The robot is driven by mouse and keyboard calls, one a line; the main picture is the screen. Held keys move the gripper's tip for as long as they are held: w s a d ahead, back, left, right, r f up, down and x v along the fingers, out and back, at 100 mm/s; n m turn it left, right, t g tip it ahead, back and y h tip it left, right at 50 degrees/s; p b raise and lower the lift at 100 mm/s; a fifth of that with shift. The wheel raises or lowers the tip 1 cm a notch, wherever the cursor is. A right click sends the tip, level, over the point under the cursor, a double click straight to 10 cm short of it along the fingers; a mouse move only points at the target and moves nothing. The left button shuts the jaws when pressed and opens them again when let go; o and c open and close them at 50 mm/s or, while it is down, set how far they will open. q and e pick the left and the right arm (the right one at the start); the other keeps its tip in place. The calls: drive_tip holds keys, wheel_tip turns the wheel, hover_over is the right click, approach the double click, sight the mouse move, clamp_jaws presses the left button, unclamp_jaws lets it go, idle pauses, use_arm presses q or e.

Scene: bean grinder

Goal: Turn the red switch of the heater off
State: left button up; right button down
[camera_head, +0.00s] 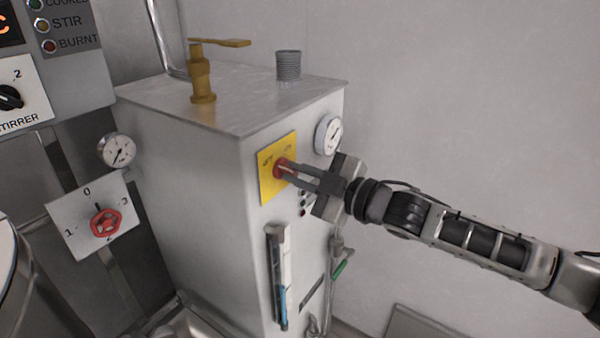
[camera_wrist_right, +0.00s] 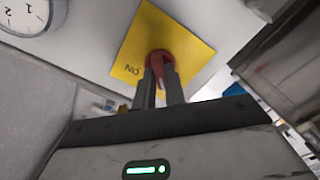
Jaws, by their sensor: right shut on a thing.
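The heater (camera_head: 185,150) is a tall grey metal box in the middle of the head view. A yellow plate (camera_head: 268,182) on its front carries the red switch (camera_head: 281,167). My right gripper (camera_head: 290,172) reaches in from the right and is shut on the red switch. In the right wrist view the two fingers (camera_wrist_right: 160,82) hold the red switch (camera_wrist_right: 158,62) between them, in front of the yellow plate (camera_wrist_right: 195,48). The word "ON" shows at the plate's lower left there. The fingers hide part of the switch. My left gripper is not in view.
A gauge (camera_head: 329,134) sits on the heater right of the plate. A sight tube (camera_head: 278,275) runs down its front below. A brass valve (camera_head: 203,85) stands on top. The wall at right is bare.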

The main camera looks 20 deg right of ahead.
idle(0.4)
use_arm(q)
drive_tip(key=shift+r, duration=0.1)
use_arm(e)
drive_tip(key=c, duration=1.5)
unclamp_jaws()
drive_tip(key=shift+o, duration=0.2)
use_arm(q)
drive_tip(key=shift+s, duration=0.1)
use_arm(e)
drive_tip(key=shift+s, duration=0.1)
drive_tip(key=shift+s+d+f, duration=0.15)
drive_tip(key=shift+s+d, duration=0.05)
drive_tip(key=shift+d, duration=0.05)
use_arm(q)
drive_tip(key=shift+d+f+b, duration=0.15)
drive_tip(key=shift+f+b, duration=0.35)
drive_tip(key=shift+b, duration=0.4)
use_arm(e)
drive_tip(key=v, duration=1.5)
